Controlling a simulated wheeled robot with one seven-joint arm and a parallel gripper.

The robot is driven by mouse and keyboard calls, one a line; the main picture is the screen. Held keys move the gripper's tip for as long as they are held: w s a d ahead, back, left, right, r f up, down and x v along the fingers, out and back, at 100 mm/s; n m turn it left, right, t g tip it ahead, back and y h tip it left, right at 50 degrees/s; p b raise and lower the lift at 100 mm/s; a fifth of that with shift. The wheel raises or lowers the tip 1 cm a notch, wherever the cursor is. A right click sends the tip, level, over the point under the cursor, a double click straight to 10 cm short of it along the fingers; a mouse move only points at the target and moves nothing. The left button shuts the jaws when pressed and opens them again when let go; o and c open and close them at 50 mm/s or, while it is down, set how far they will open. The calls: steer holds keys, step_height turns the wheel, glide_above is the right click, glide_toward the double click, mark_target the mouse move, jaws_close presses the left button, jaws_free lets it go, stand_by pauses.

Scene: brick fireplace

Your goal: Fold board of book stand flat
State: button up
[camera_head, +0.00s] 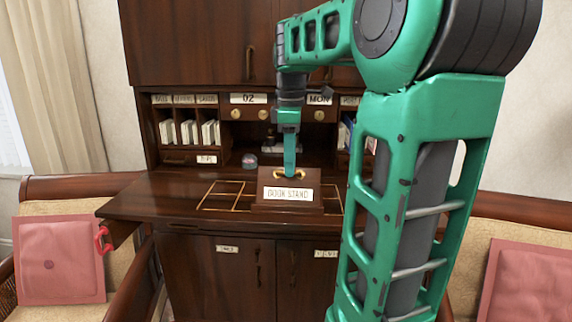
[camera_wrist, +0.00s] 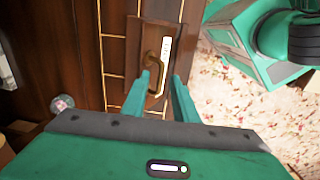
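The book stand (camera_head: 262,198) is a dark brown wooden piece with a white "BOOK STAND" label, on the desk top in the head view. Its board (camera_wrist: 134,42) carries a brass handle (camera_wrist: 153,62) near the label in the wrist view. In the head view the board looks raised and tilted above the desk. My gripper (camera_wrist: 162,80) is open, its two green fingers apart at the handle. The left finger overlaps the handle's loop; I cannot tell whether it touches. In the head view my gripper (camera_head: 290,172) points down at the board's top.
The desk top (camera_head: 150,195) has gold inlaid lines and free room left of the stand. A small round object (camera_head: 249,160) stands behind it. Labelled cubbies and drawers (camera_head: 195,130) rise at the back. Chairs with pink cushions (camera_head: 58,260) flank the desk.

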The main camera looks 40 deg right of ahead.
steer(key=shift+f, duration=0.3)
jaws_close()
stand_by(1.3)
